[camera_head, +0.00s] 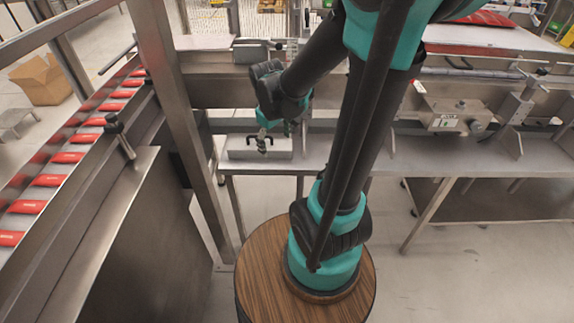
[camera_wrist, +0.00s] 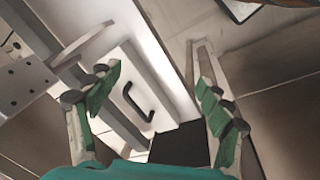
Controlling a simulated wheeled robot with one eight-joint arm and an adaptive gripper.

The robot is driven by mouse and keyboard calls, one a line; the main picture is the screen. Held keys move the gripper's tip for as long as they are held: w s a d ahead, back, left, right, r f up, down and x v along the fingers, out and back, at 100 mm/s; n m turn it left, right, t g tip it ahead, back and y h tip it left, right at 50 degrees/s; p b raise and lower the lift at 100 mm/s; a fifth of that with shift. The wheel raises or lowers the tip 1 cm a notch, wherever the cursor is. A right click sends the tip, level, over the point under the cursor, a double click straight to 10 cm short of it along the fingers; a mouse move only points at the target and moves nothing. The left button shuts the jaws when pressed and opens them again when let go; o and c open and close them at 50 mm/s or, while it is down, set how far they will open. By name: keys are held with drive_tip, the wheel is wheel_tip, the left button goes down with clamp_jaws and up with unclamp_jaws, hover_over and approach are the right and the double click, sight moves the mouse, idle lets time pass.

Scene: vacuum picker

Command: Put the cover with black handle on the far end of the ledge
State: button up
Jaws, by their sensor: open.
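The cover (camera_head: 240,153) is a pale grey flat block with a black handle (camera_wrist: 138,104) on top. It lies on the grey metal ledge (camera_head: 313,150), towards the ledge's left end in the head view. In the wrist view the cover (camera_wrist: 124,66) shows tilted, beside the left finger. My gripper (camera_head: 275,134) is over the cover, close to the handle, with its fingers spread. In the wrist view the gripper (camera_wrist: 160,94) has nothing between its green fingertips that it holds. The handle lies nearer the left finger there.
A conveyor with several red packs (camera_head: 68,157) runs along the left. A steel post (camera_head: 172,85) stands between it and the cover. Metal brackets (camera_head: 451,120) stand along the ledge on the right. A cardboard box (camera_head: 42,79) sits on the floor behind the conveyor.

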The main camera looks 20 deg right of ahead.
drive_tip(key=s+d+f+m+t+y, duration=0.1)
drive_tip(key=s+f+m+t, duration=0.1)
drive_tip(key=s+m, duration=0.3)
drive_tip(key=s+f, duration=0.1)
drive_tip(key=s, duration=0.2)
drive_tip(key=shift+s+d+m, duration=0.15)
drive_tip(key=shift+s+m, duration=0.15)
drive_tip(key=shift+s, duration=0.1)
